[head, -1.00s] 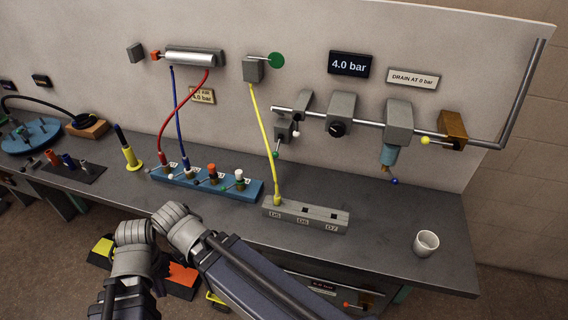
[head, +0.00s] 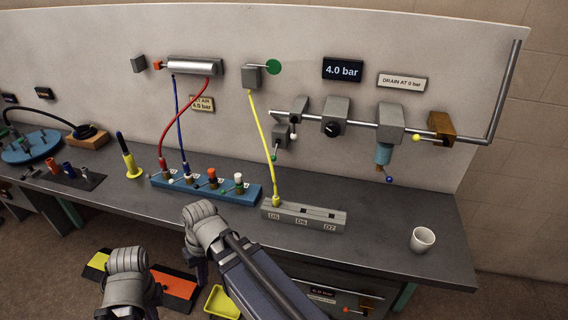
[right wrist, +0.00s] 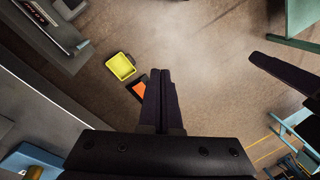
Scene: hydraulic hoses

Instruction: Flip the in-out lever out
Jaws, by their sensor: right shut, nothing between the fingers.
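Several small levers with coloured ball tips are on the bench. The blue block (head: 222,194) carries levers beside its ports. The wall pipe assembly has a lever with a yellow tip (head: 416,138), one with a blue tip (head: 389,179) and ones with white and green tips. I cannot tell which is the in-out lever; the lettering is too small. My right gripper (right wrist: 161,73) is shut and empty, pointing down over the floor in front of the bench, away from every lever. A dark shape (right wrist: 285,75) in the right wrist view may be my left gripper; its jaws are unclear.
A grey block (head: 310,218) with a yellow hose and a white cup (head: 423,240) stand on the bench. Red and blue hoses reach the blue block. A display (head: 342,70) reads 4.0 bar. A yellow tray (head: 221,301) and an orange mat (head: 174,287) lie on the floor.

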